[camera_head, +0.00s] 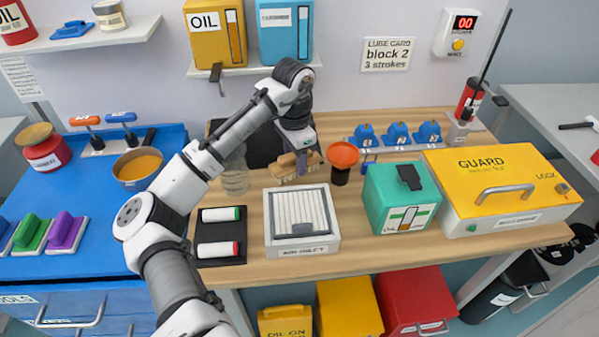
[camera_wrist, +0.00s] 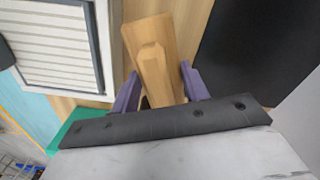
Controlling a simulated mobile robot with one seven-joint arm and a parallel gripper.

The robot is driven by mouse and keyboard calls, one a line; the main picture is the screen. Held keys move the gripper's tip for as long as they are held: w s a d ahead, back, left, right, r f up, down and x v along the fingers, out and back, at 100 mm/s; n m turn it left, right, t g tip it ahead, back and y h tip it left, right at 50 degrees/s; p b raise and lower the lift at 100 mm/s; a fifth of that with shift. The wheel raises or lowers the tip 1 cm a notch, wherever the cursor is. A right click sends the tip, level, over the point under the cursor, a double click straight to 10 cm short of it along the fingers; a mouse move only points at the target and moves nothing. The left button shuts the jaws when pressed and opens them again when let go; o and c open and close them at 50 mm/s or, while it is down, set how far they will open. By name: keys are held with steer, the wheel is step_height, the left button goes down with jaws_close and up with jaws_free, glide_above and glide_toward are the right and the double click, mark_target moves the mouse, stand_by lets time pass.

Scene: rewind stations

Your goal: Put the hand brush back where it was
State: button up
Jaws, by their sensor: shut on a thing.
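The hand brush (camera_head: 287,173) has a wooden body and pale bristles. It is in my gripper (camera_head: 296,157), just behind the white slatted box on the wooden bench. In the wrist view the wooden part of the brush (camera_wrist: 157,65) stands between the two purple fingers of my gripper (camera_wrist: 160,88), which are shut on it. The bristles appear close to the bench top; I cannot tell whether they touch it. My arm and gripper hide part of the brush and the bench behind it.
The white slatted box (camera_head: 333,245) stands in front of the brush. An orange funnel (camera_head: 342,153) on a dark jar is close on the right, a clear cup (camera_head: 235,181) on the left. A black mat (camera_head: 222,249) with two rollers lies front left. A green oil box (camera_head: 376,202) stands right.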

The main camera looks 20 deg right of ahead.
mark_target(295, 170)
steer(key=shift+f+b, duration=1.8)
steer(key=shift+f, duration=0.25)
steer(key=shift+r, duration=0.1)
steer(key=shift+s, duration=0.1)
steer(key=o, duration=1)
steer(key=shift+c, duration=0.2)
steer(key=shift+r+b, duration=0.35)
steer(key=shift+r, duration=3.45)
